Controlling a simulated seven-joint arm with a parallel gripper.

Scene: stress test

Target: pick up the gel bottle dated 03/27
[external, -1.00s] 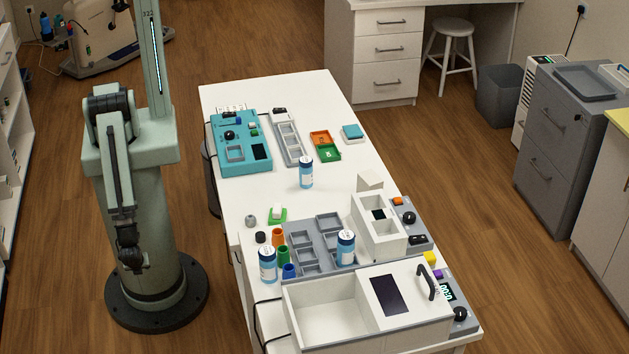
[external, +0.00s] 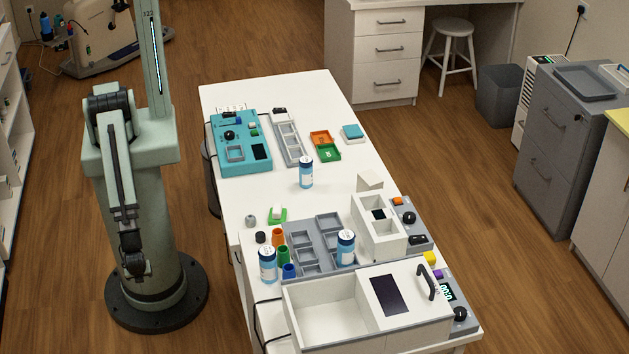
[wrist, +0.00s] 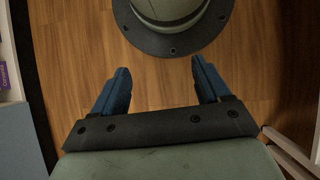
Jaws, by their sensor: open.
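Three white and blue bottles with dark blue caps stand upright on the white table. One bottle (external: 306,173) stands near the table's middle. Another bottle (external: 345,248) stands at the right of the grey tray. A third bottle (external: 268,265) stands at the tray's left front. Their labels are too small to read, so I cannot tell which is dated 03/27. My gripper (external: 133,268) hangs beside my column, left of the table and away from every bottle. In the wrist view my gripper (wrist: 158,82) is open and empty, with two blue fingers over the wood floor.
A grey compartment tray (external: 303,238), orange, green and blue cups, and a white open-topped box (external: 322,312) crowd the near end. A teal device (external: 240,150) and a grey slotted strip (external: 290,140) sit at the far end. The table (external: 240,207) has free room around the middle bottle.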

